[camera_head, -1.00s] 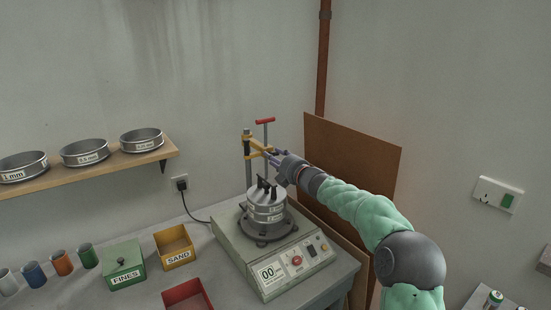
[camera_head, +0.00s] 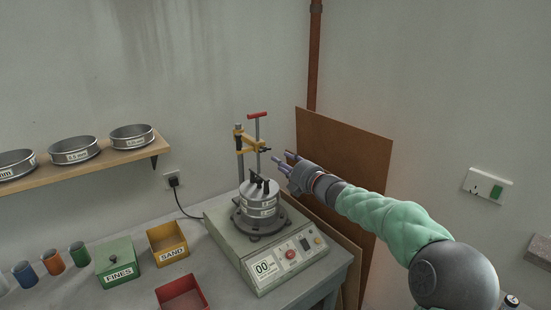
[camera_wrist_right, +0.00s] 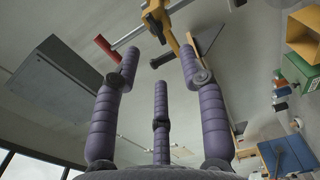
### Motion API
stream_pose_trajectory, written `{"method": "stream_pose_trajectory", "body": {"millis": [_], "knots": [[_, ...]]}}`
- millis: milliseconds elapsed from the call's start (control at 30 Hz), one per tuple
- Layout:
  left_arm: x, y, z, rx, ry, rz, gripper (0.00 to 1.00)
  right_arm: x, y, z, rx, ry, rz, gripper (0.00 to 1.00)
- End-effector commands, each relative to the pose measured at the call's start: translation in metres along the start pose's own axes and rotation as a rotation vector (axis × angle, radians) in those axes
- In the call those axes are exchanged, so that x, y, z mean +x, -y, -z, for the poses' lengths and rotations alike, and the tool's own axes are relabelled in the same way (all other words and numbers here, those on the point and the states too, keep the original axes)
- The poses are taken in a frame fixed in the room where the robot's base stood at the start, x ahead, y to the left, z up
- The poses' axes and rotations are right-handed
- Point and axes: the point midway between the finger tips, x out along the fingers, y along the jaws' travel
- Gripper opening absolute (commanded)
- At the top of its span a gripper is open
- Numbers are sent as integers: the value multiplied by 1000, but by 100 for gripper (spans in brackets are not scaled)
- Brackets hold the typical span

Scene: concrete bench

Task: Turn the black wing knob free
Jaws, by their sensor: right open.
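The black wing knob (camera_head: 256,178) is on top of the steel sieve stack (camera_head: 260,207), which stands on the grey shaker (camera_head: 250,268). My right gripper (camera_head: 282,158) is open and empty, to the right of the knob and higher in the picture, apart from it. Its purple fingers (camera_wrist_right: 160,85) are spread in the right wrist view with nothing between them. I cannot make out the knob surely in that view. My left gripper is not in view.
A post with a yellow clamp arm (camera_head: 250,143) and a red T-handle (camera_head: 257,115) rises behind the stack. A green FINES box (camera_head: 119,264), a yellow SAND box (camera_head: 168,243) and a red tray (camera_head: 182,294) are to the left. A brown board (camera_head: 350,155) leans behind my right arm.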

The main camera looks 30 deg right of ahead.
Motion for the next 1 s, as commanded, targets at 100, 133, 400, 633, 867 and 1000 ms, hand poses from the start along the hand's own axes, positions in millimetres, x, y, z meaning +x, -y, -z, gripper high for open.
{"method": "stream_pose_trajectory", "body": {"millis": [100,133,400,633,867,1000], "knots": [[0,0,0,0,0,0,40,-15,0,-1,0,1,0,42],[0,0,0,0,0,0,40,-18,0,0,0,1,0,42],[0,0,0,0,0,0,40,-26,0,0,1,0,1,42],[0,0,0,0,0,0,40,-25,0,0,1,0,0,42],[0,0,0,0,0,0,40,-25,0,0,1,0,0,42],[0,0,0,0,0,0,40,-25,0,0,0,0,0,42]]}}
